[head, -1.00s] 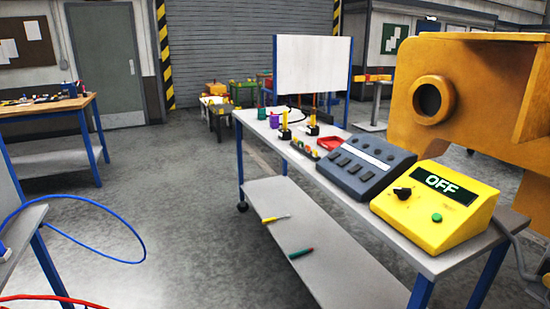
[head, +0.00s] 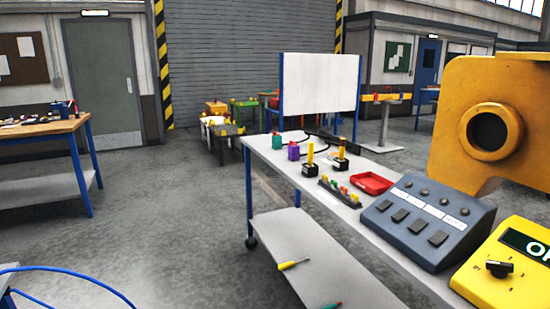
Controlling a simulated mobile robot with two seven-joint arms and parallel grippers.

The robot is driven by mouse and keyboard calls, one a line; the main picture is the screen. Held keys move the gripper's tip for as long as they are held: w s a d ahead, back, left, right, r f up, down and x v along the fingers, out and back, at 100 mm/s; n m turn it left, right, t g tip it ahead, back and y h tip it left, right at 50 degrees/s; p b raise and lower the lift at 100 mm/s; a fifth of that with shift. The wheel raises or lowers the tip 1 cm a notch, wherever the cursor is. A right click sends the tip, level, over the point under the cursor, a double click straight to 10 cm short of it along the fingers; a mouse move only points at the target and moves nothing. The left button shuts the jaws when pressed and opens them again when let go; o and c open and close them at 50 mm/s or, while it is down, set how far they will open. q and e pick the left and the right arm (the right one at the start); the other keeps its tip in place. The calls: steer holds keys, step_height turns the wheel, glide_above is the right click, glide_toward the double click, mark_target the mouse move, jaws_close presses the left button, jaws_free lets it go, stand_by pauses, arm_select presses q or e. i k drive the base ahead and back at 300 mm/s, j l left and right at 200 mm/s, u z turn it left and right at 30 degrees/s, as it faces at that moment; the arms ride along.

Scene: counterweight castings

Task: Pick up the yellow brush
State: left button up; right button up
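No thing here is clearly a brush at this size. On the top of the long grey bench (head: 268,158), two upright yellow pieces with black bases, a nearer one (head: 310,160) and a farther one (head: 341,152), stand near the back. I cannot tell which of these, if any, is the yellow brush. Neither of my grippers is in view.
The bench also holds a red tray (head: 372,183), a rack of small coloured parts (head: 339,193), a grey button console (head: 428,220) and a yellow control box (head: 510,270). A wooden workbench (head: 40,128) stands left. A blue cable (head: 70,280) loops lower left. Floor between is clear.

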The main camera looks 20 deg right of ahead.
mark_target(311, 146)
steer(key=i+u, duration=0.15)
steer(key=i, duration=1)
steer(key=i+j+z, duration=0.1)
steer(key=i+z, duration=0.3)
steer(key=i+j+z, duration=0.25)
steer(key=i+z, duration=0.15)
steer(key=i+j+z, duration=0.2)
steer(key=z, duration=0.2)
steer(key=i+j+z, duration=0.2)
steer(key=z, duration=0.2)
steer(key=i+j+z, duration=0.15)
steer(key=j+z, duration=0.25)
steer(key=i+j+z, duration=0.1)
steer(key=j+z, duration=0.15)
steer(key=z, duration=0.15)
